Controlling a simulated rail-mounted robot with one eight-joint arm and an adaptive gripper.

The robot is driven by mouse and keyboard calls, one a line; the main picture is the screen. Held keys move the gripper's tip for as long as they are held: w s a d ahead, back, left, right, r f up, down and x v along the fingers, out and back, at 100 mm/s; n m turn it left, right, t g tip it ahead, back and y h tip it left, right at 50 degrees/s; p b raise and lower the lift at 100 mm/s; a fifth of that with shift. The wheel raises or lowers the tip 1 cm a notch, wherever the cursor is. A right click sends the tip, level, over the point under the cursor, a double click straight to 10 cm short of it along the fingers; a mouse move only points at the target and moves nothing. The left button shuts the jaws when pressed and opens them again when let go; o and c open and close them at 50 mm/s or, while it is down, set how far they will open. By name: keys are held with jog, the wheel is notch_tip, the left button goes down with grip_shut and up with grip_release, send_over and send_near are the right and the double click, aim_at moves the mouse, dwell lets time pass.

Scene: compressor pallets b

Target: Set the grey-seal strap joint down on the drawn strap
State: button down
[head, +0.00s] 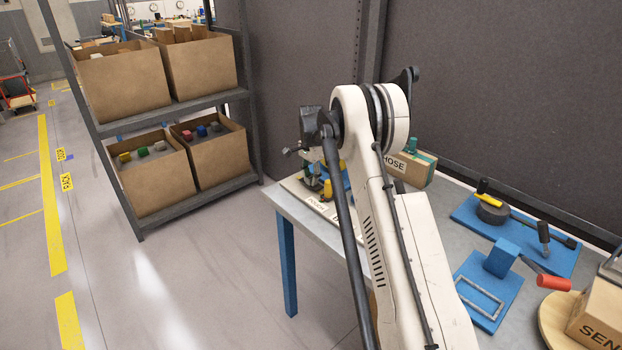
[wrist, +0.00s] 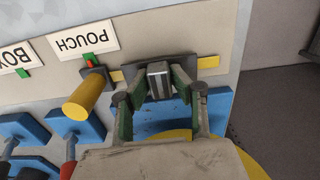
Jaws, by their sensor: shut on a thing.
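The grey-seal strap joint (wrist: 159,81) shows in the wrist view as a small ribbed grey block between my fingertips. My gripper (wrist: 158,92) is shut on it, with a finger on each side. A dark flat piece (wrist: 185,66) lies behind the grey block; I cannot tell whether it is part of the joint. The yellow drawn strap (wrist: 208,62) shows to the right of this dark piece, and a short stretch to its left. Whether the joint touches the surface is unclear. In the head view my gripper (head: 312,172) is small and partly hidden at the table's far left corner.
A yellow cylinder (wrist: 87,96) on a dark block stands close left of my gripper, by the POUCH label (wrist: 83,40). Blue bases (wrist: 75,125) lie below it. A HOSE box (head: 410,168) stands behind my arm. Shelves with cartons (head: 125,78) stand left of the table.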

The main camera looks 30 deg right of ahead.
jog(key=shift+f+b, duration=0.5)
jog(key=shift+f, duration=0.1)
dwell(0.3)
jog(key=c, duration=1.4)
grip_release()
jog(key=shift+c, duration=0.2)
jog(key=shift+r, duration=0.15)
notch_tip(320, 180, up, 12)
jog(key=s+a+r+n+t, duration=0.2)
jog(key=s+a+r+n, duration=0.2)
jog(key=s+a+r, duration=0.5)
jog(key=s+a+r+n+t, duration=0.1)
jog(key=s+a+r+n, duration=0.2)
jog(key=s+a+r, duration=0.55)
jog(key=s+a+f+n+t, duration=0.1)
jog(key=s+a+f+n, duration=0.1)
jog(key=s, duration=0.8)
jog(key=s+a+f+n+t, duration=0.1)
jog(key=s+a+f+n, duration=0.1)
jog(key=s, duration=0.8)
jog(key=s+a+f+n+t, duration=0.2)
jog(key=s+f+n, duration=0.1)
jog(key=s, duration=0.7)
jog(key=shift+a+f+n, duration=0.2)
jog(key=shift+a+n, duration=0.15)
jog(key=shift+n, duration=0.25)
